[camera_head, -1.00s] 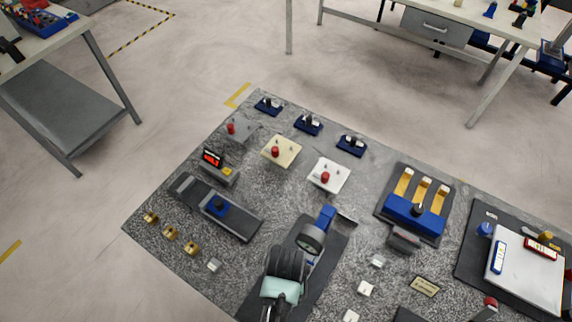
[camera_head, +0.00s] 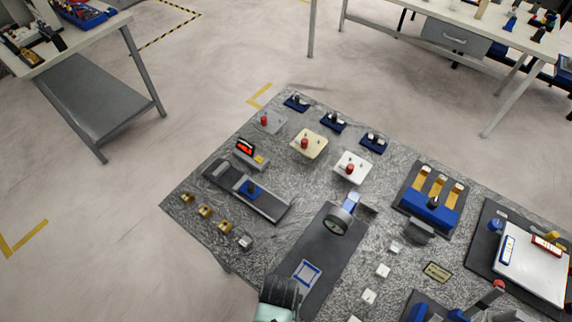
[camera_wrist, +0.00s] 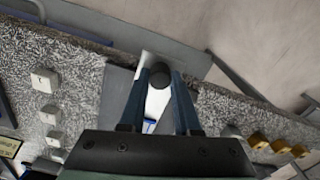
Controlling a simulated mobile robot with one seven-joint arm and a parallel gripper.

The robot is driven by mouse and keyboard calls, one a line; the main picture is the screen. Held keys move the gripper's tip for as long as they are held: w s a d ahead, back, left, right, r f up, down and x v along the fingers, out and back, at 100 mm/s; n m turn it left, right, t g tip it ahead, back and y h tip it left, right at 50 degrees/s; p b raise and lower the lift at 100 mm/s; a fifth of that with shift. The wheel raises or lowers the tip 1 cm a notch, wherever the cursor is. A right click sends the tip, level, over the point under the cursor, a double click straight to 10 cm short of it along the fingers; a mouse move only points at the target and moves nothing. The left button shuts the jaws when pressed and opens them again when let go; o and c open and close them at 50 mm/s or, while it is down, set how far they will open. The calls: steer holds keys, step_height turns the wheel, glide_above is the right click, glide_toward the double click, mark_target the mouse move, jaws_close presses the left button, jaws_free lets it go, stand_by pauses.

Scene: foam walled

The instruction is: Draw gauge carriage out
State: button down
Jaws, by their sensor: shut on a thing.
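My gripper (camera_wrist: 160,78) is shut on a dark round knob (camera_wrist: 160,74) in the wrist view. A pale surface (camera_wrist: 152,102) shows between the fingers; I cannot tell whether it belongs to the gauge carriage. In the head view my dark wrist is at the bottom edge, over the near end of a dark strip (camera_head: 324,255), and hides the fingertips and whatever they hold. A round dial gauge (camera_head: 335,222) on a blue post stands toward the far end of the strip.
White blocks (camera_head: 383,270) stand right of the strip, brass blocks (camera_head: 204,211) to the left. The mat's front edge and open floor are near my wrist.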

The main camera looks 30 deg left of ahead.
steer(key=shift+s, duration=0.1)
steer(key=shift+w, duration=0.2)
steer(key=c, duration=0.6)
jaws_free()
step_height(320, 180, up, 13)
steer(key=shift+b, duration=0.6)
